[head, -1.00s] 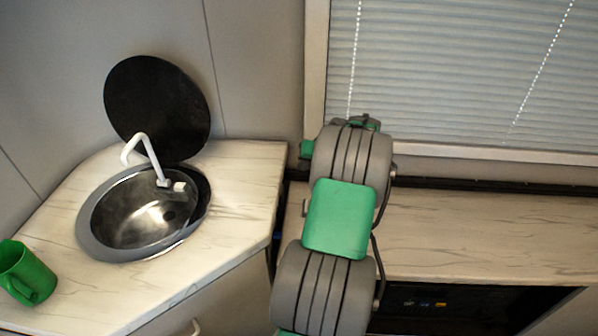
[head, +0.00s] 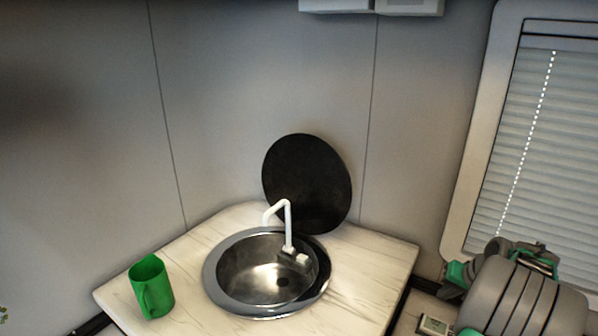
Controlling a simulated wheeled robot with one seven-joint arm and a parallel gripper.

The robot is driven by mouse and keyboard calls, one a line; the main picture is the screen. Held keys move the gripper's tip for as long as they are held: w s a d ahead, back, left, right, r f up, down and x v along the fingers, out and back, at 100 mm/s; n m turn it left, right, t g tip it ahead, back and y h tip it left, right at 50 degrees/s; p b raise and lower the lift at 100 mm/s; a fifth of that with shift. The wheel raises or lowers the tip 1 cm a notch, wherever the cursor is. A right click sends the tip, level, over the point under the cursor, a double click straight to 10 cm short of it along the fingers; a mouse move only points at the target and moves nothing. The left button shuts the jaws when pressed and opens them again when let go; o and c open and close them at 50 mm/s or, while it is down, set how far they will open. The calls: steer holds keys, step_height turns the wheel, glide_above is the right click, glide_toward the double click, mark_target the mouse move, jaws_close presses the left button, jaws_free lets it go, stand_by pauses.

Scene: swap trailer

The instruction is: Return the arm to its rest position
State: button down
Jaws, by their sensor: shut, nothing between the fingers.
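My arm, grey with green parts, shows at the lower right edge of the head view, in front of the window. Its near link hides most of what lies beyond it, and I cannot make out my gripper's fingers. No object shows in the arm's grasp.
A light countertop (head: 190,248) holds a round steel sink (head: 245,285) with a white tap (head: 287,222) and a raised black lid (head: 305,180). A green mug (head: 152,288) stands at left. A blind-covered window (head: 545,150) is at right. A small grey device (head: 433,325) lies beside the arm.

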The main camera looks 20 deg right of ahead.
steer(key=s+a+f+m+g+y, duration=0.1)
steer(key=s+a+f+g, duration=0.1)
steer(key=s+a+f, duration=0.4)
steer(key=s+a+r+g, duration=0.1)
steer(key=s+a+g, duration=0.15)
steer(key=a, duration=0.35)
steer(key=s+a+g, duration=0.1)
steer(key=s+a, duration=0.3)
steer(key=a, duration=0.1)
steer(key=w+a+r+n+t, duration=0.1)
steer(key=w+a+r+n, duration=0.1)
steer(key=a, duration=0.6)
steer(key=w+a+r+n+t, duration=0.1)
steer(key=w+a+r+n, duration=0.2)
steer(key=a, duration=0.6)
steer(key=w+a+r+n+t, duration=0.1)
steer(key=w+a+r+n, duration=0.1)
steer(key=a+r+n, duration=0.3)
steer(key=a+r, duration=0.1)
steer(key=a, duration=0.3)
steer(key=shift+w+a+r+h, duration=0.15)
steer(key=shift+a+r+h, duration=0.1)
steer(key=shift+r+h, duration=0.15)
